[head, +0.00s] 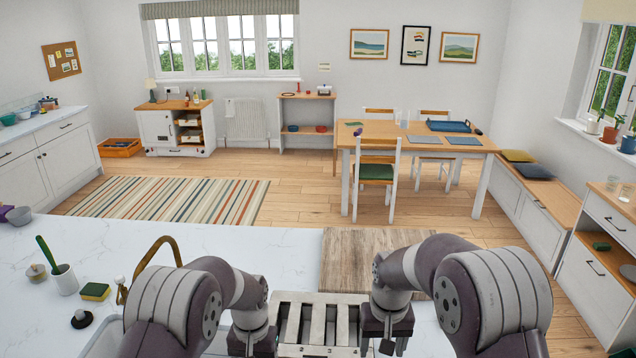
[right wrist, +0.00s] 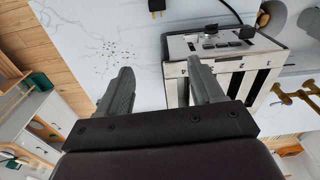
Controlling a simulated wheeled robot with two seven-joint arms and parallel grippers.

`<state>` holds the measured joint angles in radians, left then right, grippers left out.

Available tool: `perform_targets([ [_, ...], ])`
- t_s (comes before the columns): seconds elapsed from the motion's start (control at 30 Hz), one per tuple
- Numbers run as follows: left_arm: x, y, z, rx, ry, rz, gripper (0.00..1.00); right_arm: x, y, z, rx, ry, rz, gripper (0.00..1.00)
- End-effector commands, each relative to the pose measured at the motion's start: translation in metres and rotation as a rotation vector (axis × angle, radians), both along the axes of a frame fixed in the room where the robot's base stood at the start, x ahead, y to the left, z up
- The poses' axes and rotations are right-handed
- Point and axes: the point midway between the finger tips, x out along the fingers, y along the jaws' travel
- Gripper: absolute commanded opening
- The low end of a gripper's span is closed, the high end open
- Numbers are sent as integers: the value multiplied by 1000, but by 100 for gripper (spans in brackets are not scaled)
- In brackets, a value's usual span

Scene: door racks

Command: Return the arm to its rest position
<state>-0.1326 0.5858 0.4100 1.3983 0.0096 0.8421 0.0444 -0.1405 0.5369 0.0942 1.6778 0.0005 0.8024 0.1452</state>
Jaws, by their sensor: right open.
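My right gripper (head: 387,346) hangs at the bottom of the head view, just right of a metal toaster (head: 318,312). In the right wrist view, its two grey fingers stand apart with nothing between them (right wrist: 160,65). The toaster (right wrist: 225,48) shows there beyond the right finger, with dark slots and knobs on its side. I cannot tell whether the finger touches it. My left gripper (head: 252,345) is at the bottom edge of the head view, left of the toaster, with its fingertips cut off or hidden. Both arms are bent over the counter.
The white marble counter (head: 215,240) carries a wooden board (head: 360,255), a yellow sponge (head: 95,291), a brush in a cup (head: 64,279) and a brass tap (head: 150,262). Crumbs (right wrist: 115,50) and a black plug (right wrist: 156,8) lie near the toaster. A dining table (head: 415,134) stands farther off.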

Motion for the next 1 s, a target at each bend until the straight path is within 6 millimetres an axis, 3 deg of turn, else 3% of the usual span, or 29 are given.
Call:
perform_targets([
  [0.17, -23, 5, -9, -1, -7, -7, 66, -23, -5, -18, -1, 1, 29, 66],
  [0.37, -65, 17, -23, -4, -39, -6, 66, -65, -18, -50, -1, -11, 57, 66],
  [0.53, -121, 32, -43, -8, -92, 7, 66, -121, -33, -92, -1, -29, 73, 66],
  [0.7, -188, 48, -78, -10, -162, 39, 66, -188, -50, -146, -2, -53, 49, 66],
  [0.77, -194, 50, -79, -11, -189, 50, 66, -195, -53, -150, -2, -67, 38, 66],
  [1.0, -189, 53, -70, -12, -216, 60, 66, -191, -55, -143, -3, -90, 26, 66],
])
